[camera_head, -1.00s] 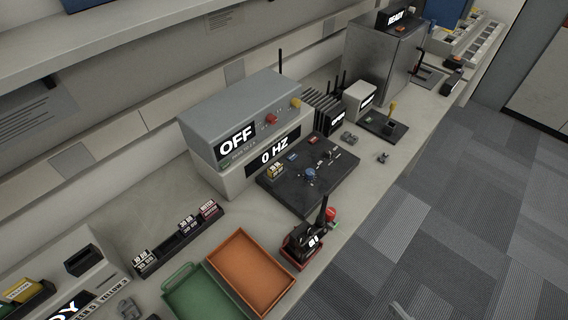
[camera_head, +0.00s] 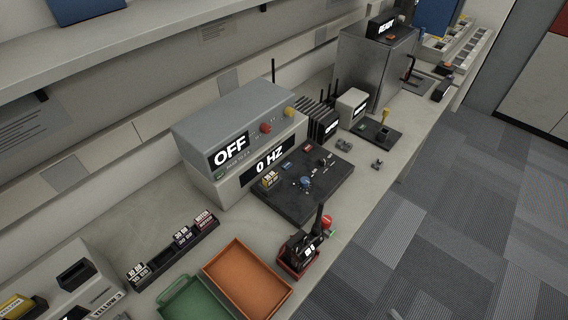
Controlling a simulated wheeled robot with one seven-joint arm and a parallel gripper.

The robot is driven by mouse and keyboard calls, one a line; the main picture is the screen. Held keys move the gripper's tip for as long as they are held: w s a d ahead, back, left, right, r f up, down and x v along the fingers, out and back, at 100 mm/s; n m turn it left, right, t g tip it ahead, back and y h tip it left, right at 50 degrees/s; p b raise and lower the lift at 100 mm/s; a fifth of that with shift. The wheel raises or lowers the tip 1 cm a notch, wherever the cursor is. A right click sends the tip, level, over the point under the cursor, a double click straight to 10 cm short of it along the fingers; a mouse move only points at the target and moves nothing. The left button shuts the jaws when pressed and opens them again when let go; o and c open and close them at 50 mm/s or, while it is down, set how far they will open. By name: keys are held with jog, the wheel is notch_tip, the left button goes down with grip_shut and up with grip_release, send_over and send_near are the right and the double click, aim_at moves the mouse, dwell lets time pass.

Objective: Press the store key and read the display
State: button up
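A grey two-tier instrument stands on the bench. Its upper display (camera_head: 230,152) reads OFF and its lower display (camera_head: 268,160) reads 0 HZ. I cannot read which key is the store key. My gripper is not in view.
A handheld radio (camera_head: 303,250) stands in a red-edged holder near the bench's front edge. Orange (camera_head: 246,278) and green (camera_head: 195,300) trays and a black battery rack (camera_head: 175,250) are at the lower left. A grey cabinet (camera_head: 372,65) showing READY stands farther back. Carpeted floor at right is clear.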

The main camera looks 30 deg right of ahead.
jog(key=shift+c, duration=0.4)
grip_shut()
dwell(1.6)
